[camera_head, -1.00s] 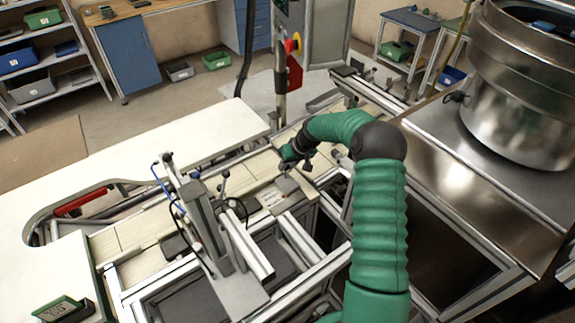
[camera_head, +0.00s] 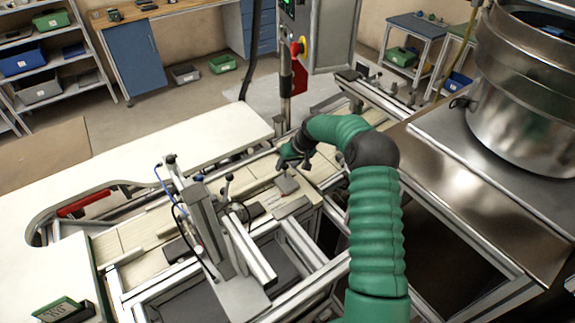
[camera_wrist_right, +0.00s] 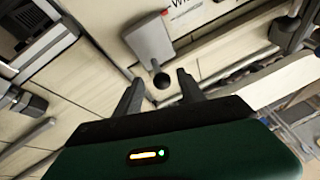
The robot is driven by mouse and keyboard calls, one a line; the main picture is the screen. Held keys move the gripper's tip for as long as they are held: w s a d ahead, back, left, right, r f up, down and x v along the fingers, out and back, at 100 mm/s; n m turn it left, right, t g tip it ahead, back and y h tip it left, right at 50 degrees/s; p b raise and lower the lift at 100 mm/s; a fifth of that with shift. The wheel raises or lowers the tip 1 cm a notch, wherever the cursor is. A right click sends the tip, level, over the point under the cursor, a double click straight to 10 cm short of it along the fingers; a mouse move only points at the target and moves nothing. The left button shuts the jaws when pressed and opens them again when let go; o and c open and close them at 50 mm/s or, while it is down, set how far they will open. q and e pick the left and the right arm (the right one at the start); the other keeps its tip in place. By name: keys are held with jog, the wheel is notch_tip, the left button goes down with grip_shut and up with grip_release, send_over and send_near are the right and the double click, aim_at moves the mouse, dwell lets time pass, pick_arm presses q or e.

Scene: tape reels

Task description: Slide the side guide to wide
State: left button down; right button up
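In the right wrist view the grey block (camera_wrist_right: 150,40) lies just beyond my fingers. Its black knob (camera_wrist_right: 161,80) shows between the fingertips. My right gripper (camera_wrist_right: 160,88) is open, its two dark fingers apart on either side of the knob; contact cannot be told. In the head view the right gripper (camera_head: 294,162) is small and partly hidden by its own wrist. My left gripper is not in view.
A white label (camera_wrist_right: 188,10) starting with "W" is cut off at the wrist view's top. A metal post with clamps (camera_head: 205,215) stands left of my gripper. A steel bowl feeder (camera_head: 520,100) is at right. A white tabletop (camera_head: 150,155) lies to the left.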

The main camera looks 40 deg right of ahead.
jog(key=shift+r, duration=0.1)
jog(key=shift+s+r, duration=0.1)
jog(key=shift+r, duration=0.25)
jog(key=b+v, duration=0.2)
jog(key=v, duration=1.3)
jog(key=shift+s+d+r, duration=0.15)
jog(key=shift+s+r, duration=0.05)
jog(key=shift+r, duration=0.1)
jog(key=shift+r, duration=0.1)
